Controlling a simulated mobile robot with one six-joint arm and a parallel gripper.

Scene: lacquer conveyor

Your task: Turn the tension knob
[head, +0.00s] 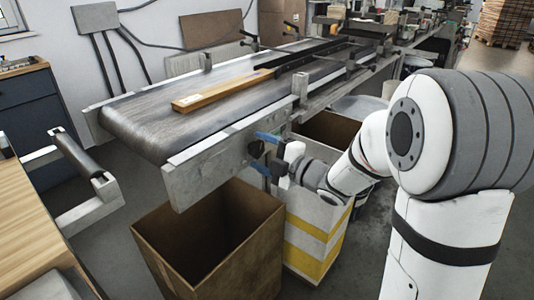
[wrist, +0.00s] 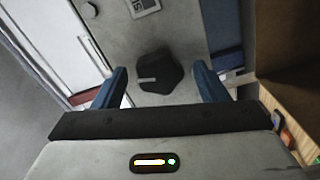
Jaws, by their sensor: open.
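The tension knob (wrist: 160,73) is black, with several sides and a pale line mark on its left part. It sits on a grey metal plate (wrist: 178,30). In the head view the knob (head: 256,149) is a small dark shape on the conveyor's side near its front end, partly hidden by my gripper (head: 263,152). In the wrist view my gripper (wrist: 160,80) is open, with one blue finger on each side of the knob. A gap shows between the knob and each finger.
The conveyor (head: 165,122) carries a long wooden strip (head: 225,90). An open cardboard box (head: 165,240) stands below its front end, next to a white and yellow box (head: 310,235). A wooden-topped table (head: 25,225) is at the left. A label (wrist: 144,8) is above the knob.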

